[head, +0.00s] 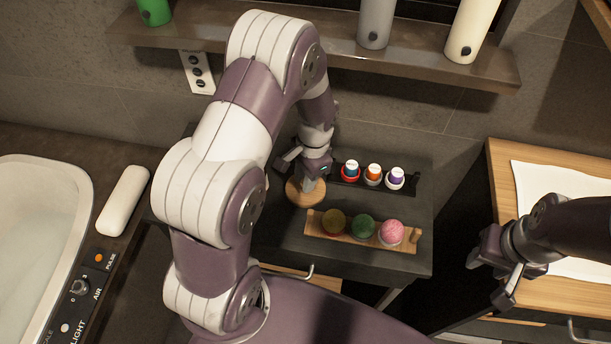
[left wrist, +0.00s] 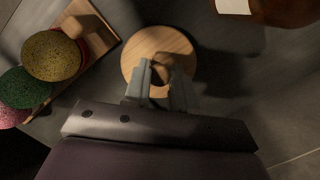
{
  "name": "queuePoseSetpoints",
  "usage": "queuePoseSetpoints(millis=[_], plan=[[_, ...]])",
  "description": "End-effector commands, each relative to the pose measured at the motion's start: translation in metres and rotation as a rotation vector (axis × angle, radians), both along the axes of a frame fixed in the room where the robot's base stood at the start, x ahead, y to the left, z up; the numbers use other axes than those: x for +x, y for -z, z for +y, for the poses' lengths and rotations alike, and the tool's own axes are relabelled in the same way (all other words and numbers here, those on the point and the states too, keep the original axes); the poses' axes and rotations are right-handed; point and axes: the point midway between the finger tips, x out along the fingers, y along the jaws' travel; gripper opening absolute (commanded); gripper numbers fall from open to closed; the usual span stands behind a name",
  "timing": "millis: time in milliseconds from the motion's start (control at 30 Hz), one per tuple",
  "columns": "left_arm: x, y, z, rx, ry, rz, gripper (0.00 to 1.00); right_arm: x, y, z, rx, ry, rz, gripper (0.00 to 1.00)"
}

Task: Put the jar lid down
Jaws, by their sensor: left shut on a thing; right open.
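The jar lid (head: 305,192) is a round, light wooden disc at the left part of the dark table top (head: 300,255). It also shows in the left wrist view (left wrist: 158,50), with a wooden knob on it. My left gripper (head: 310,180) points down and is shut on the lid's knob; its fingers (left wrist: 155,85) are on either side of the knob. I cannot tell whether the lid touches the table. My right gripper (head: 490,275) is open and empty at the right, apart from the table with the lid.
A bathtub (head: 85,175) is at left. A wooden surface (head: 500,170) with white cloth is at right.

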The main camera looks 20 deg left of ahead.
Motion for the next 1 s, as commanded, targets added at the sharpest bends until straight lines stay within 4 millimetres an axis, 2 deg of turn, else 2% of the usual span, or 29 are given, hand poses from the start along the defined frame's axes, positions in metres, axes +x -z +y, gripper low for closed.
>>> queuePoseSetpoints(millis=[300, 333, 400, 667, 767, 867, 1000], plan=[[0.001, 0.003, 0.000, 0.000, -0.001, -0.002, 0.00, 0.000, 0.002, 0.000, 0.000, 0.000, 0.000, 0.43], [0.001, 0.003, 0.000, 0.000, -0.001, -0.002, 0.29, 0.000, 0.001, 0.000, 0.000, 0.000, 0.000, 0.43], [0.001, 0.002, 0.000, 0.001, -0.001, -0.003, 0.52, 0.000, 0.001, 0.000, 0.000, 0.000, 0.000, 0.43], [0.001, 0.002, 0.000, 0.000, -0.001, -0.002, 0.52, 0.000, 0.001, 0.000, 0.000, 0.000, 0.000, 0.43], [0.001, -0.005, 0.000, 0.000, -0.001, -0.005, 0.52, 0.000, -0.001, 0.000, 0.000, 0.000, 0.000, 0.43], [0.005, -0.026, -0.002, 0.000, -0.001, -0.008, 0.52, 0.000, -0.003, 0.000, 0.000, 0.000, 0.000, 0.43], [0.010, -0.065, -0.005, 0.001, -0.001, -0.009, 0.52, 0.000, -0.006, 0.000, 0.000, 0.000, 0.000, 0.43]])
